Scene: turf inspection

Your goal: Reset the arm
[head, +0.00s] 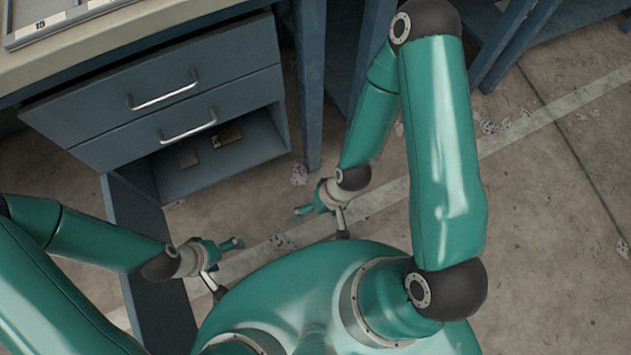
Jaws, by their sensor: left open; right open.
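My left gripper (226,262) is at the lower left, at the end of the green arm that comes in from the left. Its fingers are apart, with nothing between them. My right gripper (322,212) is near the middle of the picture, its arm folded down from the upper right. It is open and empty too. Both grippers hang above the floor, just beyond the rounded green top of my own body, which hides part of the lower fingers.
A blue-grey cabinet (95,110) under a worktop (130,22) stands at the upper left. It has two handled drawers, an open lower compartment (235,155) holding small items, and an open door (150,262) near my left gripper. Blue legs (312,90) stand behind. Concrete floor (545,215) at right is mostly clear.

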